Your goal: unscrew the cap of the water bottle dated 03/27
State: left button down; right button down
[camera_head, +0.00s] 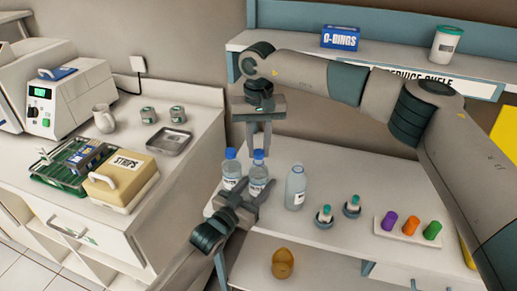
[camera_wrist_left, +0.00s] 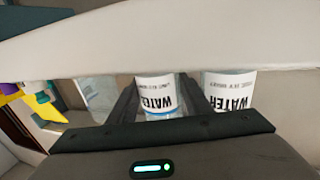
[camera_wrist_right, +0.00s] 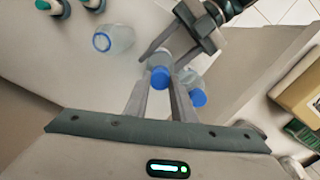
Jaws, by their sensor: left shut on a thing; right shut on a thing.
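Three clear water bottles stand on the white shelf table. The middle bottle (camera_head: 258,173) has a blue cap (camera_head: 258,155) and is upright. My left gripper (camera_head: 250,192) is shut around its body; in the left wrist view the bottle (camera_wrist_left: 156,93) sits between the fingers with its "WATER" label upside down. My right gripper (camera_head: 258,148) points down from above and is shut on the blue cap, also seen in the right wrist view (camera_wrist_right: 160,77). The left bottle (camera_head: 231,172) has a blue cap. The right bottle (camera_head: 295,188) shows no blue cap on top. The dates are not legible.
Two small green-topped vials (camera_head: 324,216) and a rack (camera_head: 410,230) of coloured tubes stand to the right. The left bottle is close beside the held one. The left counter (camera_head: 190,115) holds a STRIPS box (camera_head: 122,180), a tray and a mug. Shelf space between bottles and rack is partly free.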

aim_at(259, 152)
jog(key=shift+r, duration=0.5)
jog(key=shift+r, duration=2)
pick_arm(q)
jog(key=c, duration=0.8)
grip_release()
jog(key=shift+c, duration=0.2)
jog(key=shift+s+a, duration=0.1)
jog(key=b+v, duration=0.1)
jog(key=v, duration=1)
jog(key=shift+s+a, duration=0.2)
jog(key=shift+s, duration=0.15)
pick_arm(e)
jog(key=shift+f, duration=0.75)
